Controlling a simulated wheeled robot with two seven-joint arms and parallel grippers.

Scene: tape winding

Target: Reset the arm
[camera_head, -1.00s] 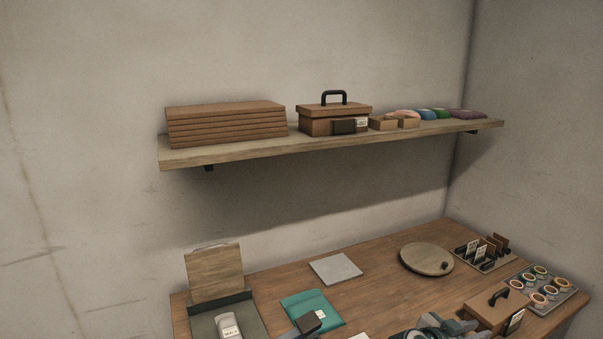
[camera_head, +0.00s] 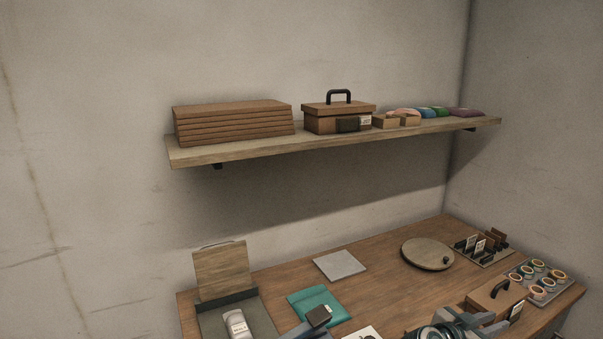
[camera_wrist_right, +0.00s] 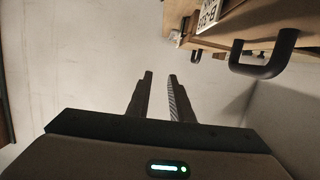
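My right gripper (camera_head: 468,322) shows as grey-blue parts at the bottom edge of the head view, low over the desk by the brown box with a black handle (camera_head: 488,296). In the right wrist view my right gripper (camera_wrist_right: 160,78) has its two dark fingers apart with a narrow empty gap. The black handle (camera_wrist_right: 268,62) is up and to the right of the fingers, apart from them. Much of the right arm is cut off in the head view.
The wooden desk (camera_head: 375,290) holds a teal pouch (camera_head: 311,300), a grey square (camera_head: 340,265), a round board (camera_head: 428,254), a tray of tape rolls (camera_head: 540,278) and an upright board (camera_head: 222,268). A shelf (camera_head: 330,139) above bears stacked boards and a toolbox (camera_head: 338,115).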

